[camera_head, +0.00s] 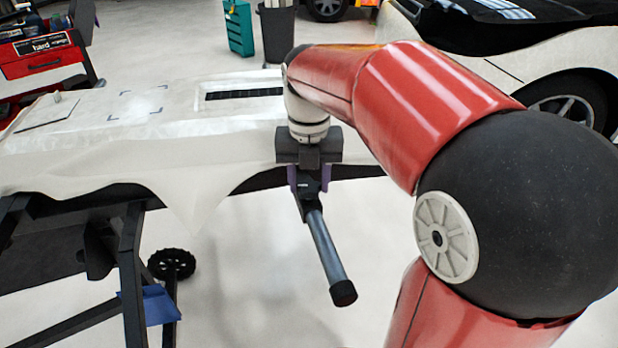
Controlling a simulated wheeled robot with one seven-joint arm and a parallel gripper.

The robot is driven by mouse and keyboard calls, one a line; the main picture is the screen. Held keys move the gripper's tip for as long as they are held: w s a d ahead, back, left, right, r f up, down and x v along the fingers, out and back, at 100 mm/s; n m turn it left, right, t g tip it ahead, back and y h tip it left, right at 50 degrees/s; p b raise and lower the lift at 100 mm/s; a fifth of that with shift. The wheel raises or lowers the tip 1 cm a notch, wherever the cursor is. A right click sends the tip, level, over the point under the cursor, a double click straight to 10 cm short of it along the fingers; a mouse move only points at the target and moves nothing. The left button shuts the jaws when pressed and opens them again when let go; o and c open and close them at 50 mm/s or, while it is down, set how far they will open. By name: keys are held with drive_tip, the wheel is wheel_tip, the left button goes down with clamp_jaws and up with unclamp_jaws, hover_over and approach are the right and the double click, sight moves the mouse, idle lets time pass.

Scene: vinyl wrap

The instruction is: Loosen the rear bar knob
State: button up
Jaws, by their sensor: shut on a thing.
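My gripper (308,181), a dark body with purple fingers, points down at the near edge of the white-covered table. Its fingers are shut around a dark piece at the upper end of a grey bar (325,250), where the rear bar knob is. The knob itself is mostly hidden by the gripper, and its turn cannot be made out. The bar slopes down towards the lower right and ends in a black cap (343,292). The bar's end hangs free over the floor.
The white vinyl sheet (95,140) drapes over the table's front edge. Black stand legs (132,265) with a wheel (171,264) and a blue cloth (152,304) are at lower left. A red tool cart (45,62), a bin (278,35) and a car (530,70) stand behind.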

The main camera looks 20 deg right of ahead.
sight(309, 185)
drive_tip(key=o, duration=1)
wheel_tip(309, 185, up, 8)
drive_tip(key=shift+f, duration=0.1)
